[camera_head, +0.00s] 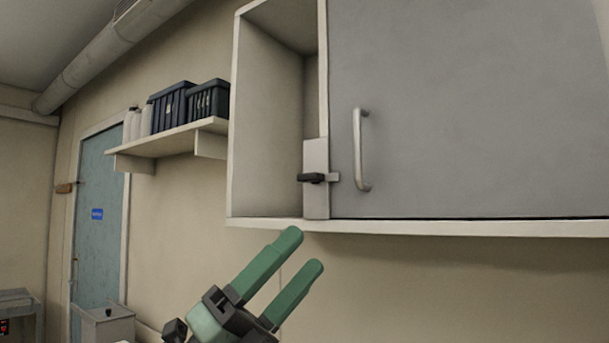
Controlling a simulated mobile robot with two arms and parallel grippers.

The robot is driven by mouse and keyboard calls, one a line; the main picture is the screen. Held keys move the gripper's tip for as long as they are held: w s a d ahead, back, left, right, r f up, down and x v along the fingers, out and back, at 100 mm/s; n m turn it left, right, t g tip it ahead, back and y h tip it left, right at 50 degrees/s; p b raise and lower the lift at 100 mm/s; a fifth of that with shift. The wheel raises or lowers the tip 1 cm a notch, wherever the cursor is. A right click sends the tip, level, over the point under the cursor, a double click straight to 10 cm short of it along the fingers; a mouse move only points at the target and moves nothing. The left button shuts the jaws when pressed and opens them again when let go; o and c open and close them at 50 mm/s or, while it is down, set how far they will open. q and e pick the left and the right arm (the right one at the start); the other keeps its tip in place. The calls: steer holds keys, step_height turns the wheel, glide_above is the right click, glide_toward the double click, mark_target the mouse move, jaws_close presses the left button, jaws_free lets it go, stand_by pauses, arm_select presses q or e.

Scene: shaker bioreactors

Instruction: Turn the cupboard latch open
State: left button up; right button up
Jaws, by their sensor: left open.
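The wall cupboard (279,226) hangs in the middle and right of the head view. Its grey door (470,110) covers the right part, with a vertical metal handle (358,150) near the door's left edge. The latch (312,178) has a dark knob lying level on a pale plate, and a short bar reaches right from it to the door's edge. My left gripper (302,252) is below the cupboard's lower edge, under and a little left of the latch. Its two green fingers point up and right, apart, with nothing between them. My right gripper is not in view.
The cupboard's left compartment (268,120) is open-fronted and looks empty. A wall shelf (165,143) to the left holds dark crates (190,103) and pale bottles (133,122). A blue-green door (98,220) stands far left. The cupboard's bottom edge juts out above my left gripper.

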arm_select(q)
steer(key=d+r+m+g+y, duration=0.3)
steer(key=d+r+m+y, duration=0.15)
steer(key=m, duration=0.25)
steer(key=n+t+y, duration=0.2)
steer(key=t+y, duration=0.6)
steer(key=y, duration=0.2)
glide_toward(306, 175)
steer(key=x, duration=0.2)
steer(key=shift+p+x, duration=1.8)
steer(key=shift+x, duration=1.9)
jaws_close()
